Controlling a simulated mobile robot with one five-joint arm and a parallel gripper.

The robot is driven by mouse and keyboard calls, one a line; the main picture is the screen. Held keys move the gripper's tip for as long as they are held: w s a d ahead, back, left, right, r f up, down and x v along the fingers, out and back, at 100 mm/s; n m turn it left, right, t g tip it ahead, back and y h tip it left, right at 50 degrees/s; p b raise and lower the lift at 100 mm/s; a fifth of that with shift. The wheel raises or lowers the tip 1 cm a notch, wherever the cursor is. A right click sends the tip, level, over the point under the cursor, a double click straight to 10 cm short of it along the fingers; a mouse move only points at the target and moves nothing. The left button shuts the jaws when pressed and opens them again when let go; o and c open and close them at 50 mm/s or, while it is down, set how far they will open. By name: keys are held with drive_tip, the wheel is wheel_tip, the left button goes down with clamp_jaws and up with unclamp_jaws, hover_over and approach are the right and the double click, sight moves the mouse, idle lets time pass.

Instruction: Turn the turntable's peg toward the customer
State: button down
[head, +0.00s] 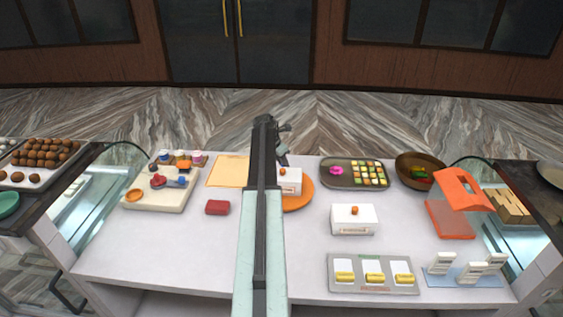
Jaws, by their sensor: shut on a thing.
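The orange turntable (302,200) lies on the white counter just right of my arm, which hides its left part. A white box (291,183) with an orange knob and a small front label stands on it. My gripper (282,158) is over the turntable's far side, just behind the white box. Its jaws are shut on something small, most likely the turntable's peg. The peg itself cannot be made out behind my gripper and arm.
A sweets tray (328,180) stands right of the turntable, a second white box (353,223) front right. Left are a yellow sheet (220,171), a red block (217,208) and a cream board (150,200). An orange stand (451,222) is far right. The left front counter is clear.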

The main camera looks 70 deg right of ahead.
drive_tip(key=c, duration=1.3)
unclamp_jaws()
drive_tip(key=shift+a, duration=0.1)
drive_tip(key=shift+o, duration=0.2)
drive_tip(key=shift+s, duration=0.1)
drive_tip(key=shift+r, duration=0.1)
drive_tip(key=p+v, duration=0.7)
drive_tip(key=shift+r, duration=0.25)
drive_tip(key=shift+a, duration=0.1)
drive_tip(key=shift+r, duration=0.1)
